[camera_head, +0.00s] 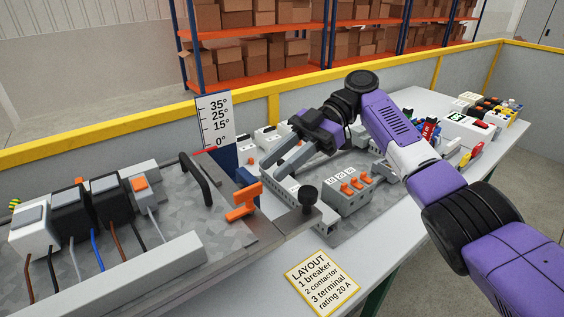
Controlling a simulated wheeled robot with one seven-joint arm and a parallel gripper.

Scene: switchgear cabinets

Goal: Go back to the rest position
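My purple and black arm reaches in from the lower right, bends at a high elbow and comes down over the middle of the bench. My gripper (275,171) points down and left, with two long grey fingers that look apart and nothing seen between them. It is above grey parts behind the orange handle (244,201). The exact height of the fingertips over these parts is hard to tell.
A tilted panel (190,221) with wired devices and a black handle fills the left, beside an angle scale (215,120). A breaker block (348,190) with orange levers, a black knob (308,195) and a layout card (322,283) are nearby. Tools and devices crowd the right end.

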